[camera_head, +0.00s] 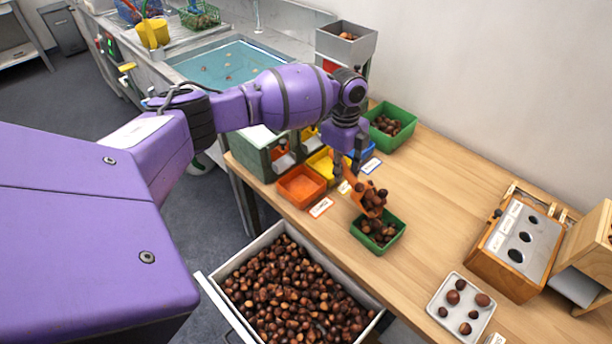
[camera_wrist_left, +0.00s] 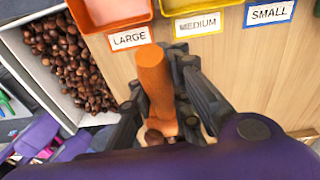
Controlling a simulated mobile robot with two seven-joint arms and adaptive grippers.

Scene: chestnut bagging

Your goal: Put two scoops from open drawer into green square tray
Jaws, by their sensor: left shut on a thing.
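My left gripper (camera_head: 346,171) is shut on an orange scoop (camera_head: 366,199) above the table. The scoop holds several chestnuts and is tilted over the green square tray (camera_head: 397,241), which has chestnuts in it. In the left wrist view the orange handle (camera_wrist_left: 155,80) is between the fingers of my left gripper (camera_wrist_left: 160,100). The open drawer (camera_head: 279,229) is full of chestnuts and sticks out below the table's front edge. My right gripper is not in view.
An orange bin (camera_head: 300,187), a yellow bin and a blue bin stand left of the tray, with size labels. A larger green tray (camera_head: 391,127) with chestnuts is behind. A wooden box with holes (camera_head: 517,240) and a white plate (camera_head: 461,307) are right. Table between is clear.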

